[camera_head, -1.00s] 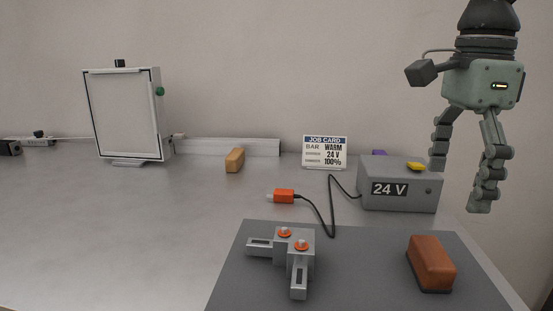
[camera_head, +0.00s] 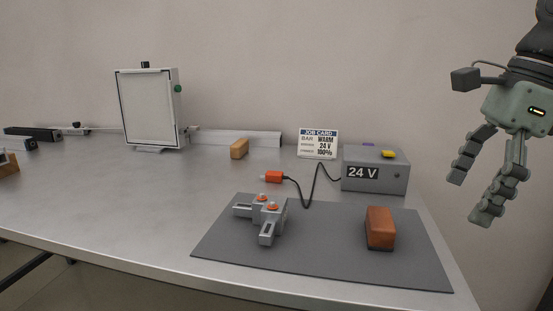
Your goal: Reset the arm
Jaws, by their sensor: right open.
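My right gripper (camera_head: 468,200) is at the right edge of the head view, its fingers spread apart and empty, pointing down. It hangs right of the grey 24 V box (camera_head: 375,178), apart from everything on the table. Part of its wrist is cut off by the picture's edge. My left gripper does not show.
The table (camera_head: 120,220) holds a grey mat (camera_head: 320,262) with a metal bracket (camera_head: 262,212) and an orange-brown block (camera_head: 380,228). Behind are an orange plug (camera_head: 272,177), a job card (camera_head: 318,143), a tan block (camera_head: 239,149) and a white panel (camera_head: 148,108).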

